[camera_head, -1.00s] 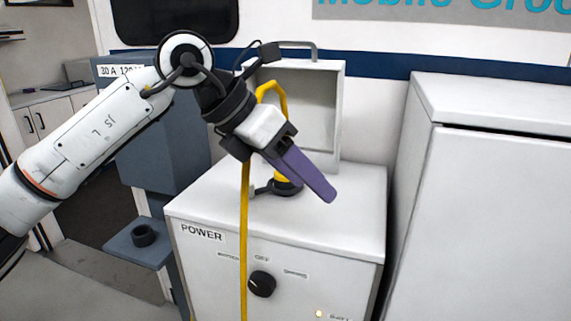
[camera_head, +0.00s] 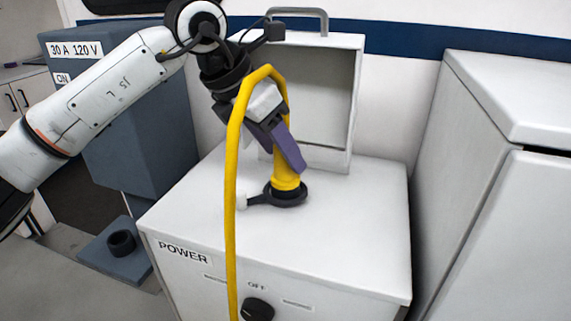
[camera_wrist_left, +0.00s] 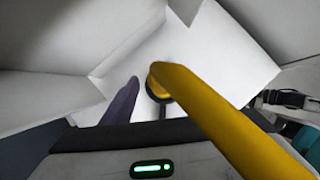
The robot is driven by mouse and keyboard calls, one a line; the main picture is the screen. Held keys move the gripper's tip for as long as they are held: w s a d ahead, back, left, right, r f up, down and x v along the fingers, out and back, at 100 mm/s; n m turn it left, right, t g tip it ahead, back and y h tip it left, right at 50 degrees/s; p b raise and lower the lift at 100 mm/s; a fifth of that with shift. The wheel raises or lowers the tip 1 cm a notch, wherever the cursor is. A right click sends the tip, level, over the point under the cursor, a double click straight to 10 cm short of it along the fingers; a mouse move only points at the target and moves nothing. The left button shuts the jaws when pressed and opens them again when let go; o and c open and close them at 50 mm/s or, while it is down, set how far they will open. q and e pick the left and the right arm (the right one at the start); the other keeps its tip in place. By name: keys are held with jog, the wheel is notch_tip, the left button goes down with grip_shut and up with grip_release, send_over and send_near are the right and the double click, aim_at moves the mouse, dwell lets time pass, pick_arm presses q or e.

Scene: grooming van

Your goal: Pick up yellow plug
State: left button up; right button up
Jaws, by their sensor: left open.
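The yellow plug (camera_head: 285,178) stands upright in a black round socket (camera_head: 286,196) on top of the white power box. Its yellow cable (camera_head: 232,190) arches up in front of my gripper and hangs down the box's front. My left gripper (camera_head: 290,158) is open, its purple finger pointing down close to the plug's upper part. I cannot tell whether it touches. In the left wrist view, one purple finger (camera_wrist_left: 122,103) is left of the plug's top (camera_wrist_left: 158,76), and the cable (camera_wrist_left: 230,120) runs to the lower right. The other finger is hidden there. My right gripper is out of view.
The white power box (camera_head: 345,225) has an open-fronted upright housing (camera_head: 352,110) behind the plug and a black knob (camera_head: 258,309) on its front. A blue-grey cabinet (camera_head: 140,130) stands left, a white cabinet (camera_head: 490,180) right. The box top right of the plug is clear.

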pick_arm(q)
jog(key=p+x, duration=0.1)
jog(key=x, duration=0.4)
jog(key=shift+s+d, duration=0.1)
jog(key=shift+d, duration=0.1)
jog(key=shift+d+f, duration=0.1)
jog(key=shift+f, duration=0.2)
grip_shut()
jog(key=shift+r, duration=0.15)
